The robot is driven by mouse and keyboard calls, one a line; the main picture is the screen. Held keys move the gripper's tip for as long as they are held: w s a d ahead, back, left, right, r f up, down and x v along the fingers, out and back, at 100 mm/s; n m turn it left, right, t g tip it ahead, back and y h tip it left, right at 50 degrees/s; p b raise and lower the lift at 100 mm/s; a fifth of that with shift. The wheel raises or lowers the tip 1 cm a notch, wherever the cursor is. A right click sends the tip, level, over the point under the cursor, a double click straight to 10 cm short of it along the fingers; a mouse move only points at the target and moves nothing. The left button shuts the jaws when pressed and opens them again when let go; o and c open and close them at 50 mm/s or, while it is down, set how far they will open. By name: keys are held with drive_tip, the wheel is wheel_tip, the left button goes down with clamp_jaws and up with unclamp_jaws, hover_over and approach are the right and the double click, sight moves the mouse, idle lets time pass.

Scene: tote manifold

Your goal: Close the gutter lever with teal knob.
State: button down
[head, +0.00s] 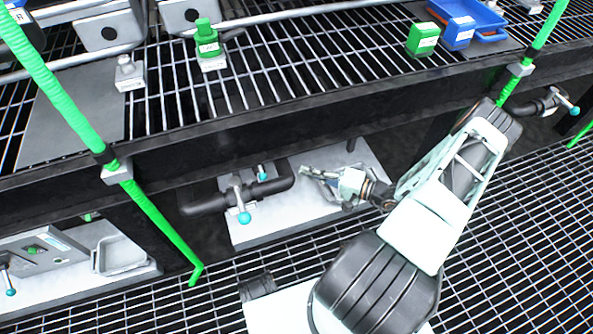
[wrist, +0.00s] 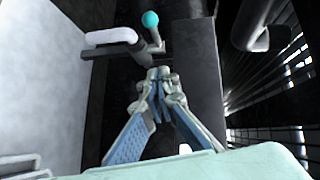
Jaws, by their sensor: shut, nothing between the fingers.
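Two levers with teal knobs show on the black pipe in the low recess in the head view. The larger lever's knob (head: 244,217) hangs at the front of the pipe, below its grey handle. A smaller teal knob (head: 262,171) is just behind and right of it. I cannot tell which is the gutter lever. My gripper (head: 312,174) is shut and empty, to the right of both, low over the pale plate. In the wrist view my gripper (wrist: 160,76) points toward one teal knob (wrist: 150,19), which shows beyond the fingertips and apart from them.
The black pipe (head: 205,204) bends beside the levers. A dark beam (head: 250,142) overhangs the recess. A green hose (head: 160,222) stands at left. Other teal-knob levers show at far left (head: 11,292) and far right (head: 574,110). The pale plate (head: 290,222) has bare room.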

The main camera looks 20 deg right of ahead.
sight(259, 165)
drive_tip(key=w+a+f+b, duration=0.2)
drive_tip(key=w+a, duration=0.4)
drive_tip(key=a, duration=0.3)
drive_tip(key=shift+a+b, duration=0.4)
drive_tip(key=shift+b, duration=0.25)
